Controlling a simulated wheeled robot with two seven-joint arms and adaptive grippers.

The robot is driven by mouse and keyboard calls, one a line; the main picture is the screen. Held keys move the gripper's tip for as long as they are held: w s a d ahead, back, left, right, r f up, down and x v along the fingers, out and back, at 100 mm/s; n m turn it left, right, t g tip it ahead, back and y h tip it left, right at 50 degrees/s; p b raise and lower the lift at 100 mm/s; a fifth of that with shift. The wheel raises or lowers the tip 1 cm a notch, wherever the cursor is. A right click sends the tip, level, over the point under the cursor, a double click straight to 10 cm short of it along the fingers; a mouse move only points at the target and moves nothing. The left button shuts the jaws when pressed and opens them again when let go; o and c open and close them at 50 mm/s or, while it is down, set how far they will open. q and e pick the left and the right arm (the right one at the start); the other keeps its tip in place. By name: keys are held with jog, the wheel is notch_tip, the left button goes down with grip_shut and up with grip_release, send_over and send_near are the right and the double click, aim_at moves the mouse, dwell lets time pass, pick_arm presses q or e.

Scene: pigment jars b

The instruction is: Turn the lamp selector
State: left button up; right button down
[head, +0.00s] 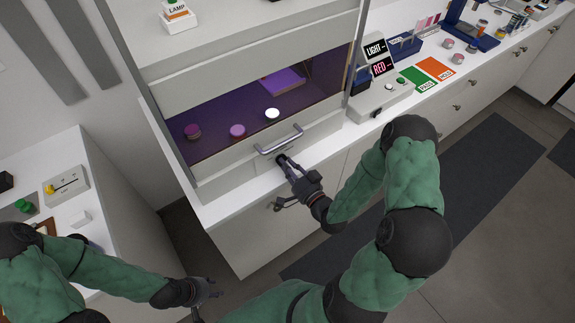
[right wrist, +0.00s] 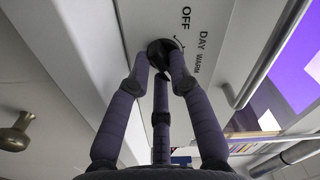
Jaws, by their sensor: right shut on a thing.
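The lamp selector is a dark round knob (right wrist: 160,46) on the pale front panel of the booth, with the labels OFF, DAY and WARM printed beside it in the right wrist view. In the head view the knob (head: 281,159) sits just below the booth's grey bar handle (head: 279,139). My right gripper (head: 288,168) is shut on the knob, its fingers (right wrist: 162,70) closing around it from the front. The knob's pointer is hidden, so its setting cannot be read. My left gripper (head: 204,294) is open and empty, low beside the left counter.
Inside the booth, lit purple, stand a dark jar (head: 193,131), a purple jar (head: 237,131) and a white disc (head: 272,113). At right, a LIGHT/RED display (head: 378,58) and green and orange mats (head: 419,78) occupy the counter.

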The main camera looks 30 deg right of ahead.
dwell(0.4)
jog(key=c, duration=1.1)
grip_release()
jog(key=shift+s+d, duration=0.15)
jog(key=shift+s, duration=1.85)
jog(key=shift+s+d, duration=0.15)
jog(key=shift+s, duration=1.85)
jog(key=shift+s+d, duration=0.15)
jog(key=shift+s, duration=1.85)
